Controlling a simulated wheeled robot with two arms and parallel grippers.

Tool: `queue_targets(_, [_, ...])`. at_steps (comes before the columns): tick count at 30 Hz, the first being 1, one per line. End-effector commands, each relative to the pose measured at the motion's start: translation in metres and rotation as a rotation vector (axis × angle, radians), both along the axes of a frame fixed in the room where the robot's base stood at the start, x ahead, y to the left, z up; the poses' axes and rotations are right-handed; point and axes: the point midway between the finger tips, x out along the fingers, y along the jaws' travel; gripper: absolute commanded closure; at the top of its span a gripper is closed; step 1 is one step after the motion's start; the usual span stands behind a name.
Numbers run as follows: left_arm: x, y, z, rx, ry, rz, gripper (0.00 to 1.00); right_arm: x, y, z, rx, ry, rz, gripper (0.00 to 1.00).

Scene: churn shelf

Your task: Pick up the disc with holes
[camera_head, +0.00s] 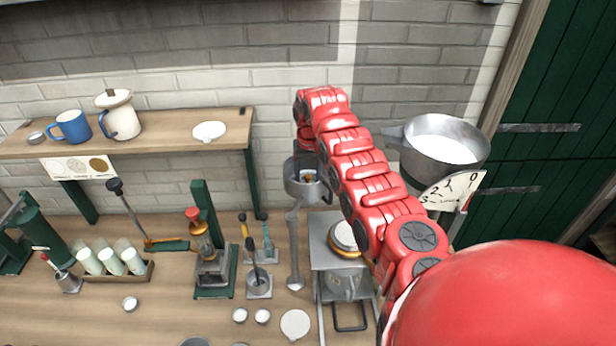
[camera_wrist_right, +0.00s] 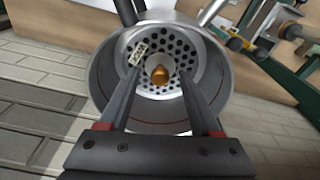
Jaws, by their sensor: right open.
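The disc with holes (camera_wrist_right: 172,48) lies inside a grey metal pot (camera_wrist_right: 112,90) in the right wrist view. It is pale grey and dotted with dark holes, with a rounded orange-brown knob (camera_wrist_right: 160,74) at its middle. My right gripper (camera_wrist_right: 158,70) is open, its two dark fingers reaching into the pot's mouth, one on each side of the knob. I cannot tell whether they touch it. In the head view the pot (camera_head: 293,187) hangs below the end of my red right arm, which hides part of it. My left gripper is not in view.
A large metal pan (camera_head: 440,155) and a number dial (camera_head: 455,189) stand to the right. A wooden shelf (camera_head: 175,128) with a blue mug (camera_head: 71,127) is at left. The bench below holds a tube rack, a burner-like stand and several small white items.

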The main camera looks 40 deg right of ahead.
Motion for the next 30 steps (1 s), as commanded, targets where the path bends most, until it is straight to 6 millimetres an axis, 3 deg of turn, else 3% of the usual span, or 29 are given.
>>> queue_targets(5, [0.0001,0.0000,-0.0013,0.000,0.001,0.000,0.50,0.0006,-0.0004,-0.0011,-0.001,-0.003,0.000,0.36])
queue_targets(16, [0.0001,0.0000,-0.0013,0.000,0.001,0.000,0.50,0.0009,-0.0006,-0.0005,-0.001,-0.004,0.000,1.00])
queue_targets(30, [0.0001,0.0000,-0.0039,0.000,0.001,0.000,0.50,0.0014,-0.0009,0.0014,-0.003,-0.005,0.000,1.00])
